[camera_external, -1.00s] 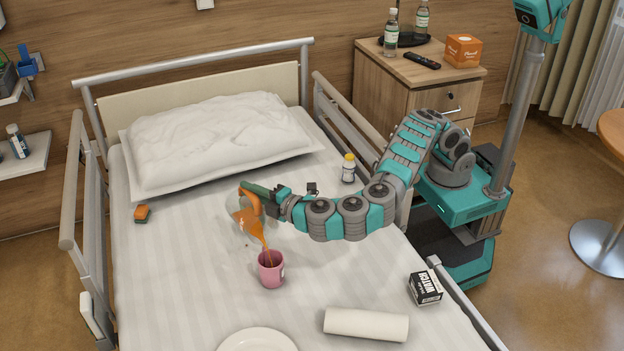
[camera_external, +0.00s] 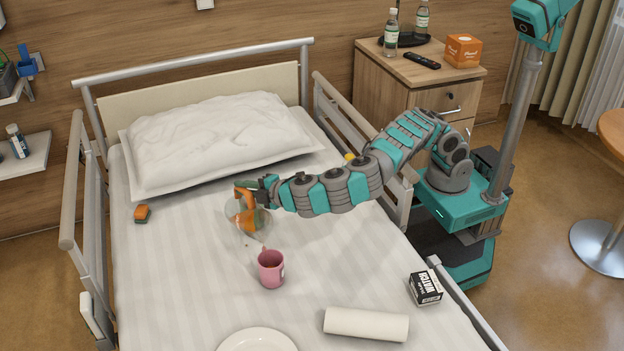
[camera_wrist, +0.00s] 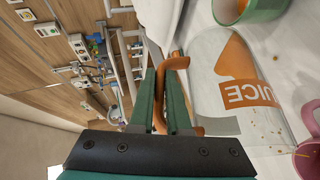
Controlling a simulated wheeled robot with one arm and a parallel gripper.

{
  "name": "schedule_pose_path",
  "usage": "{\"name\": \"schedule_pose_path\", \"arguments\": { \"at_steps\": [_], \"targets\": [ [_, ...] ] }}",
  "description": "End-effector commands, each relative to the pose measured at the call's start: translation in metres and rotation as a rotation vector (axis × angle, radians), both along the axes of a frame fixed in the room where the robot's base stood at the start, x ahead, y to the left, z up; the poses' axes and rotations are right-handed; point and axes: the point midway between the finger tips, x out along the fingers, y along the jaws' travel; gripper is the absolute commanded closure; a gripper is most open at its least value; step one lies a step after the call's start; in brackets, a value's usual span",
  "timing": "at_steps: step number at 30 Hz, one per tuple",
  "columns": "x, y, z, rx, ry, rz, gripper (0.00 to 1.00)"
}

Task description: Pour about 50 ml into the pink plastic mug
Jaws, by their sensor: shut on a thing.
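The pink plastic mug (camera_external: 271,270) stands upright on the bed; its contents are hard to see. Part of it shows at the right edge of the wrist view (camera_wrist: 308,160). My gripper (camera_external: 258,186) is shut on the orange handle of a clear juice jug (camera_external: 234,222), behind and left of the mug. In the wrist view the green fingers (camera_wrist: 165,95) grip the handle, and the jug (camera_wrist: 210,75) bears the word JUICE, with orange liquid inside. No stream shows between jug and mug. A few orange drops lie on the sheet.
A green-rimmed vessel (camera_wrist: 240,8) shows at the top of the wrist view. A yellow-capped bottle is mostly hidden behind my arm. Rails flank the bed.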

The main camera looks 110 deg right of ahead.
Motion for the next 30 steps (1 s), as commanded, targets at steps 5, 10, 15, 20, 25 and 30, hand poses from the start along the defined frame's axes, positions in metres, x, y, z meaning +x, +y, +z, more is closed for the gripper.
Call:
{"name": "schedule_pose_path", "arguments": {
  "at_steps": [5,10,15,20,25,30],
  "targets": [
    [0.000,0.000,-0.003,0.022,0.004,0.002,1.00],
    [0.001,-0.009,-0.014,0.103,0.018,-0.002,1.00],
    [0.003,-0.018,-0.014,0.236,0.039,0.000,1.00],
    [0.004,-0.024,-0.035,0.326,0.060,0.001,1.00],
    [0.004,-0.029,-0.057,0.413,0.077,-0.002,1.00],
    [0.006,-0.038,-0.064,0.551,0.100,-0.001,1.00]
  ]
}}
